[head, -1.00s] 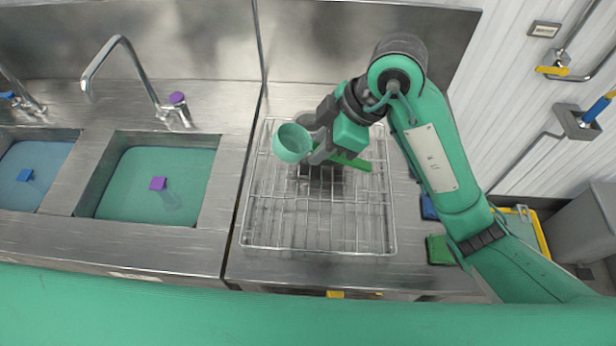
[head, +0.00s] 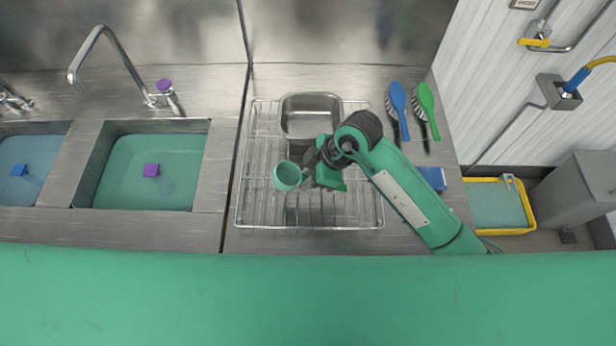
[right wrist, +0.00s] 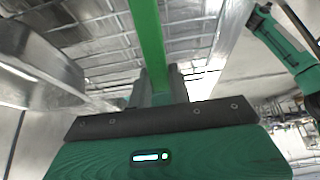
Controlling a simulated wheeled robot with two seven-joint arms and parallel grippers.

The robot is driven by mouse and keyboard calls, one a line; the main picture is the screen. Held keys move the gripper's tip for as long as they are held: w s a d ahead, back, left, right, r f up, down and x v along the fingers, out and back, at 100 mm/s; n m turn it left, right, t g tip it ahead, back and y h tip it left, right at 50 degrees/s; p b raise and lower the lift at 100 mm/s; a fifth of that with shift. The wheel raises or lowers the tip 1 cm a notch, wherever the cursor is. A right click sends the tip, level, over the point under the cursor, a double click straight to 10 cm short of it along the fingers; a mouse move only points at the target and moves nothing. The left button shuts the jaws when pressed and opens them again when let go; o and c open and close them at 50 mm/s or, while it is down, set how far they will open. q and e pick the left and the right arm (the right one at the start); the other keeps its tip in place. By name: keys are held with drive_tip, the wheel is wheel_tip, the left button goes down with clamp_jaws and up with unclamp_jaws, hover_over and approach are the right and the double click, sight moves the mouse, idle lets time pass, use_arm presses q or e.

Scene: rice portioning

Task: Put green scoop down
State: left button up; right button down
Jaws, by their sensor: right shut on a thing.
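The green scoop (head: 287,176) has a round cup, seen in the head view above the left-middle part of the wire rack (head: 262,215). My right gripper (head: 309,177) is shut on the scoop's handle, just right of the cup. In the right wrist view the bright green handle (right wrist: 148,35) runs up between the two fingers of my gripper (right wrist: 160,80). The scoop is over the rack; I cannot tell whether it touches the wires. My left gripper is not in view.
A steel pan (head: 311,103) sits on the rack's back part. A blue brush (head: 398,100) and a green brush (head: 427,100) lie to the right, with a blue block (head: 433,178) nearer. Two sinks are at left; the teal-filled one (head: 135,190) is closest.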

drive_tip(key=shift+f, duration=0.9)
drive_tip(key=shift+f, duration=0.15)
drive_tip(key=c, duration=1.3)
unclamp_jaws()
drive_tip(key=shift+d+r, duration=0.2)
drive_tip(key=shift+r, duration=0.3)
drive_tip(key=b+v, duration=0.3)
drive_tip(key=v, duration=0.8)
drive_tip(key=shift+r, duration=0.1)
